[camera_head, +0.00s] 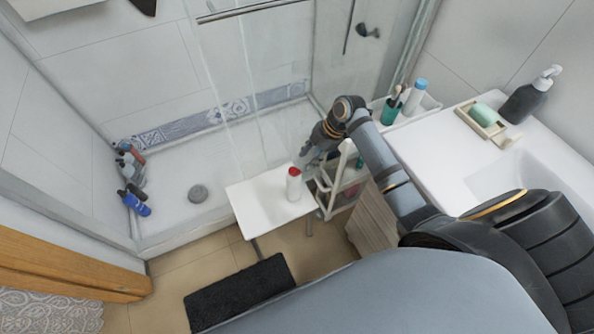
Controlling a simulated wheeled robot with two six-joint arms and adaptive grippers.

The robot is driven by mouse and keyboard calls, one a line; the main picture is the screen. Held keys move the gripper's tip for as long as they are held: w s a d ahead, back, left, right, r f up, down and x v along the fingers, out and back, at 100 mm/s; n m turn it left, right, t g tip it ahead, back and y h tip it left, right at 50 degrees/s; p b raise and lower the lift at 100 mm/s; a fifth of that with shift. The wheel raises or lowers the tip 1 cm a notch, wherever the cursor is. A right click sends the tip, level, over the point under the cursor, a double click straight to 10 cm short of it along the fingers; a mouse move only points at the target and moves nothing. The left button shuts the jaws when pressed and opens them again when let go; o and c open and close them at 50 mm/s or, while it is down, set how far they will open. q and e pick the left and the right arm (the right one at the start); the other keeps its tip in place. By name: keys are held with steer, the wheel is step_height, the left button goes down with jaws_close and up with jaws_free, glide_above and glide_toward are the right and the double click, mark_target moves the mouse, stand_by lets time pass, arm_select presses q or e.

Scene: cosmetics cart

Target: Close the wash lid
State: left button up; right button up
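A white wash bottle (293,189) with a red lid (294,171) stands upright on a small white table (260,205), near its right side. It is too small to tell whether the lid is open or shut. My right gripper (310,158) is above and beyond the bottle, slightly to its right in the picture, pointing down and left. It looks apart from the bottle. Its fingers are too small and dark to tell if they are open. My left gripper is not in view.
A white cart (345,184) with shelves stands right of the table, close to my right arm. The sink counter (440,150) holds a soap dish (481,121) and a dark pump bottle (527,100). Several bottles (131,167) stand in the shower. The table's left part is clear.

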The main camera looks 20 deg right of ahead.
mark_target(297, 171)
steer(key=x, duration=0.8)
steer(key=shift+w+a+f, duration=0.1)
steer(key=shift+a+f, duration=0.1)
steer(key=shift+f, duration=0.15)
jaws_close()
